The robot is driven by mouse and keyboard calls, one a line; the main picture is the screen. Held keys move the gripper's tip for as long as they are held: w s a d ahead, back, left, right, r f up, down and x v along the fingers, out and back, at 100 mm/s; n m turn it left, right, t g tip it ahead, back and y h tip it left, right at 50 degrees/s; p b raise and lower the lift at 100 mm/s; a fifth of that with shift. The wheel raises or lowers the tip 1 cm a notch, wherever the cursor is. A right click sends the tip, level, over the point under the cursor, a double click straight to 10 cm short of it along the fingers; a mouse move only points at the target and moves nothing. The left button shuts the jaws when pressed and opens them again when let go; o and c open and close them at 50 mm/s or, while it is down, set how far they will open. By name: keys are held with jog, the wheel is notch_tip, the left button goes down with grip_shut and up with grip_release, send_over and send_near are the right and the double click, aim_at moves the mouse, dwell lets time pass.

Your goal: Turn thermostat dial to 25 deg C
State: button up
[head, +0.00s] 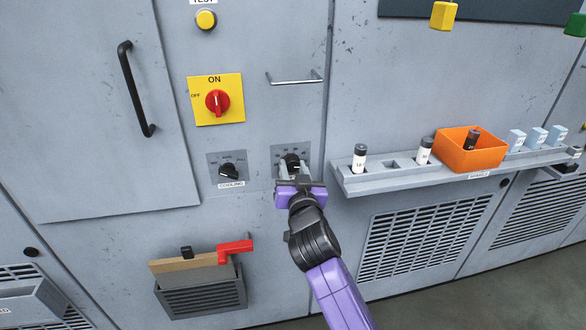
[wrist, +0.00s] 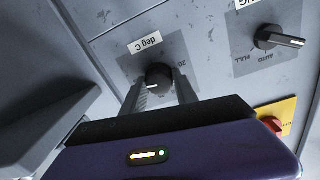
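The thermostat dial is a black round knob on a grey plate, seen in the head view (head: 292,160) and in the wrist view (wrist: 158,75). The wrist view shows its "deg C" label upside down and a "20" mark beside it. A pale pointer line shows on the knob's lower edge in that view. My gripper (head: 291,170) is in front of the dial. In the wrist view its two fingers (wrist: 160,88) stand apart, one on each side of the knob, with small gaps showing. The fingers hide part of the scale, so I cannot read the setting.
The cooling knob (head: 229,171) is left of the dial, below the red ON/OFF switch (head: 217,103). A bar handle (head: 295,79) is above. A ledge (head: 400,182) with an orange bin (head: 457,157) juts out at right. A red-handled item (head: 235,247) is lower left.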

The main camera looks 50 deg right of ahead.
grip_shut()
